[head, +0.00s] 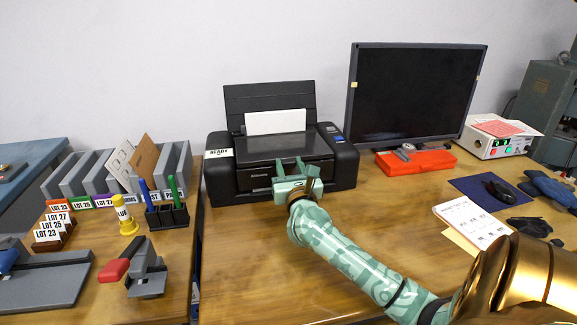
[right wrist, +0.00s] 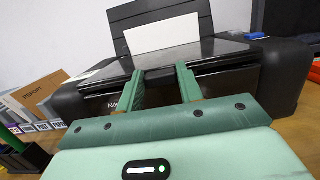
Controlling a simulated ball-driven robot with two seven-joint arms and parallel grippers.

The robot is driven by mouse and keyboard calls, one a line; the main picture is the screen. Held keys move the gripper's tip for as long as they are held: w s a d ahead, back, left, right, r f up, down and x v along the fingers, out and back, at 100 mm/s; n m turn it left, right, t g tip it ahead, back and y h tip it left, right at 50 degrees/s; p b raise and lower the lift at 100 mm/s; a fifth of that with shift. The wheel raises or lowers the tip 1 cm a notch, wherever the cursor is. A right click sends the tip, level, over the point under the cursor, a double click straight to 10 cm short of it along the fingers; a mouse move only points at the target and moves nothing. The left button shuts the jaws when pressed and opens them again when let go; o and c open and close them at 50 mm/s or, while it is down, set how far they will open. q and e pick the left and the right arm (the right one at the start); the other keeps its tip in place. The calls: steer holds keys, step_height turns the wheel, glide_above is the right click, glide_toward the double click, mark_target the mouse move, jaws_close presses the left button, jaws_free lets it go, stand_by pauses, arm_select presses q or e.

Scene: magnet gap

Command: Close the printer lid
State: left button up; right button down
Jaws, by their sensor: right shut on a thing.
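The black printer (head: 345,168) stands at the back of the wooden table; it fills the upper part of the right wrist view (right wrist: 275,72). Its dark, glossy lid (head: 270,146) lies low over the body, and its front edge (right wrist: 165,58) shows a gap below it in the right wrist view. My right gripper (head: 290,168) is at the middle of the printer's front. Its green fingers (right wrist: 161,80) are at the lid's front edge and shut on it; the exact contact is hard to see. My left gripper is not in view.
A white sheet (head: 275,122) stands in the printer's raised rear support. A monitor (head: 415,95) and red case (head: 415,162) are to the right. The table before the printer is mostly clear, except for my arm.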

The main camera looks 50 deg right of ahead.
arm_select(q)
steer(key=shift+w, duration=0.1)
arm_select(e)
steer(key=shift+d, duration=0.2)
steer(key=c, duration=1)
jaws_free()
steer(key=shift+r, duration=0.15)
steer(key=shift+o, duration=0.4)
steer(key=shift+a, duration=0.15)
arm_select(q)
steer(key=p, duration=0.1)
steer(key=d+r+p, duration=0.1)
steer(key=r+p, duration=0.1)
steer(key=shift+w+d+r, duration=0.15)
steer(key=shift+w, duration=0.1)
arm_select(e)
steer(key=v, duration=1.6)
steer(key=shift+s, duration=0.15)
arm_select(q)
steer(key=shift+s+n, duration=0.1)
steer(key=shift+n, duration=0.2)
arm_select(e)
steer(key=shift+a, duration=0.15)
